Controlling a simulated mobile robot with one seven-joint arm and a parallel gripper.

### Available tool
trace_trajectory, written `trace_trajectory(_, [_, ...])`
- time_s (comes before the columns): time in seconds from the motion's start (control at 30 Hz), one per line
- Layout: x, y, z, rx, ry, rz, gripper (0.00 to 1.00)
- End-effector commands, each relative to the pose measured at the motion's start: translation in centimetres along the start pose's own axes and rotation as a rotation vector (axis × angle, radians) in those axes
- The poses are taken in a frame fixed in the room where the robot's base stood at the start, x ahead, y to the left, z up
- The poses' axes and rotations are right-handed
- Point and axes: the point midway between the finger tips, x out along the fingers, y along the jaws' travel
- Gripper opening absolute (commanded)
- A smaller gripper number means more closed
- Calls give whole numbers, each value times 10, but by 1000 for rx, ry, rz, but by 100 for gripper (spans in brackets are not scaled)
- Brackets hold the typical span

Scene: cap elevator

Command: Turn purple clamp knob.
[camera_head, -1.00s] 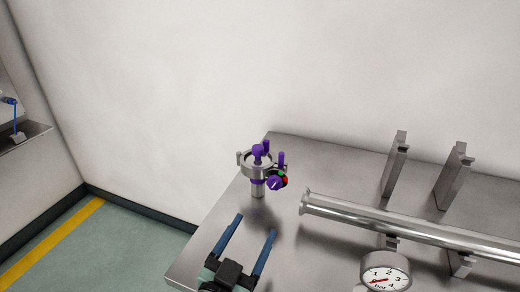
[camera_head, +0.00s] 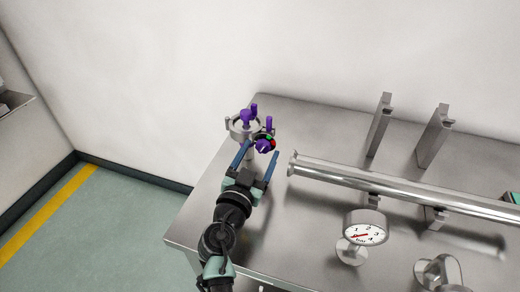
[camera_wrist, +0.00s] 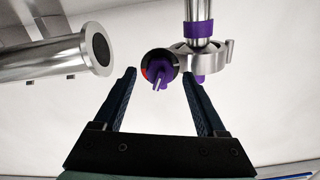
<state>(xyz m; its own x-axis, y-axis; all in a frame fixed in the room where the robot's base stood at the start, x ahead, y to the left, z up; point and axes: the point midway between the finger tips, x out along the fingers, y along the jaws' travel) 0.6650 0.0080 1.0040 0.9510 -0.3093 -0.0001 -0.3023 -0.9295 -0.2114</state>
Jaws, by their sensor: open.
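The purple clamp knob (camera_head: 263,146) sits on the front of a metal clamp fixture (camera_head: 239,128) near the table's left back corner, with a red and green marked dial behind it. In the wrist view the knob (camera_wrist: 160,72) is just beyond my fingertips and between them, with its pale pointer toward the lower left. My gripper (camera_head: 260,154) is open, one blue finger on each side of the knob. In the wrist view my gripper (camera_wrist: 160,75) shows no contact with the knob.
A horizontal metal pipe (camera_head: 400,186) lies to the right of the knob; its open end (camera_wrist: 98,48) is close to one finger in the wrist view. A pressure gauge (camera_head: 365,228) and two upright brackets (camera_head: 433,135) stand on the metal table (camera_head: 300,225).

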Motion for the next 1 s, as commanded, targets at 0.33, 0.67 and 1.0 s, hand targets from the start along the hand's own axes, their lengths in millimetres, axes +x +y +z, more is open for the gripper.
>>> trace_trajectory(0.33, [8,0,0,-1,0,-1,74])
trace_trajectory(0.67, [8,0,0,-1,0,0,31])
trace_trajectory(1.0, [8,0,0,-3,0,0,0])
